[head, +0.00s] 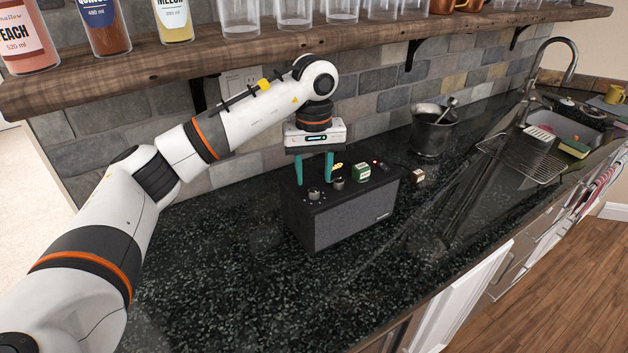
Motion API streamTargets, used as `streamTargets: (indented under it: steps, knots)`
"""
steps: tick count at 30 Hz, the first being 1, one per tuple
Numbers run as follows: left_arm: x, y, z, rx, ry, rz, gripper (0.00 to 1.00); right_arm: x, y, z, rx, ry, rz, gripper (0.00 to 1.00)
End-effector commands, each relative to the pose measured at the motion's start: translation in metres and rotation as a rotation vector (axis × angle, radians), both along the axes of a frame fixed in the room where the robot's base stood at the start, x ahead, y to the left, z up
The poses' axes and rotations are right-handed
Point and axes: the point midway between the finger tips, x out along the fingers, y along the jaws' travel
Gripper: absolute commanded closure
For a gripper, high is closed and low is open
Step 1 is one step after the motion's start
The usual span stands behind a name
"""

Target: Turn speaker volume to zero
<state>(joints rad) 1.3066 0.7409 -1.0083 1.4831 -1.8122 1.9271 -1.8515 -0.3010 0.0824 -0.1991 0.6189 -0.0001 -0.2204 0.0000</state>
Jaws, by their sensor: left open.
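The speaker (352,217) is a black box with a grey mesh front, standing on the dark stone counter. Its top carries small control knobs: one knob (314,194) is near the left front corner and another knob (338,183) is just right of it. A small red light (375,162) shows at the back right of the top. My left gripper (314,177) points down over the left part of the speaker top. Its two teal fingers are apart, with nothing seen between them. I cannot tell whether they touch a knob. My right gripper is out of view.
A small green and white box (362,173) is on the speaker top. A small brown box (416,176) lies right of the speaker. A metal bucket (432,132) stands behind right. A wooden shelf (250,50) with bottles and glasses hangs above. The counter front is clear.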

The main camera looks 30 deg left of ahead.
Motion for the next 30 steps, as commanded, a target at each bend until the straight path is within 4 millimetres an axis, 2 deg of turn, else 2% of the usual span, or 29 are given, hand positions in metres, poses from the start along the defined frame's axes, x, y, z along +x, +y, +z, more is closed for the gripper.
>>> streamTargets:
  steps: [4,9,18,26,30]
  knots:
    - [-0.001,0.0,-0.021,0.0,0.002,0.0,0.56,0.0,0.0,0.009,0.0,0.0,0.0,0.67]
    - [0.0,0.0,-0.034,-0.001,0.0,0.0,0.56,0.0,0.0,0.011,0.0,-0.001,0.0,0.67]
    - [0.0,0.0,-0.036,-0.001,-0.001,0.0,0.56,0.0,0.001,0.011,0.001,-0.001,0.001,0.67]
    - [0.0,0.0,-0.036,-0.001,-0.001,0.0,0.98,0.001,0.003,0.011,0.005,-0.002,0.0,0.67]
    - [0.0,0.0,-0.036,-0.001,-0.001,0.004,1.0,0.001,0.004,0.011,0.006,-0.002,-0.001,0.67]
